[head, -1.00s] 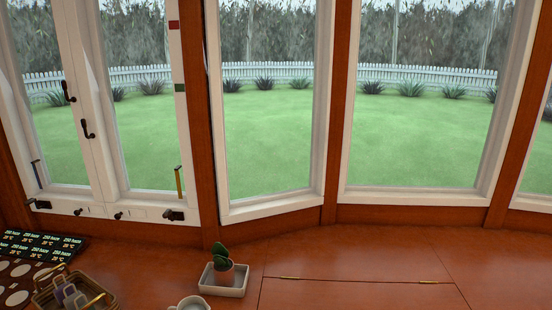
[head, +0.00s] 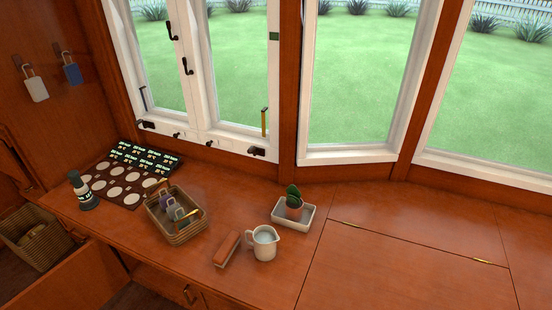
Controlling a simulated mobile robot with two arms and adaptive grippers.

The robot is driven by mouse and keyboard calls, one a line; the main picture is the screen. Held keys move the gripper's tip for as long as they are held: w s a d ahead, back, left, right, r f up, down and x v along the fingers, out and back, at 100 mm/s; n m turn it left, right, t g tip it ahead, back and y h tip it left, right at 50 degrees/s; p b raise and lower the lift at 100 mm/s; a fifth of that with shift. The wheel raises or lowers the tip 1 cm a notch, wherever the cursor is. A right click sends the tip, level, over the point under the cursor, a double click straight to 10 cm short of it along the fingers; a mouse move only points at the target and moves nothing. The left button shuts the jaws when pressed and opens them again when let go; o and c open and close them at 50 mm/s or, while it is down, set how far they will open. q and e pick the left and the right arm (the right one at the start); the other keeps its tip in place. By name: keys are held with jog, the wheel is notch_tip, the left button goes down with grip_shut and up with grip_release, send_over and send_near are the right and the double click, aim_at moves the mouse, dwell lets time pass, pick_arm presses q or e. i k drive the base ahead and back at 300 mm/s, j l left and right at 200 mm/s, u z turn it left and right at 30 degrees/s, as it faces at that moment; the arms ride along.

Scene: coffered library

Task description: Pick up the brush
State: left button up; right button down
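The brush (head: 228,249) appears to be the small reddish-brown oblong block with a paler long side. It lies on the wooden counter (head: 345,270) near the front edge, left of a white mug-like pitcher (head: 264,244) and apart from it. Its bristles are too small to make out. Neither of my grippers shows in the head view.
A wicker basket (head: 176,231) with padlock-like items stands left of the brush. Further left are a dark mat with pale discs (head: 117,193) and a dark green bottle-like object (head: 82,192). A potted cactus (head: 294,203) sits in a white tray (head: 278,217). The right counter is clear.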

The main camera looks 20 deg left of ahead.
aim_at(223, 255)
jog(key=u, duration=0.95)
jog(key=i+j+z, duration=0.15)
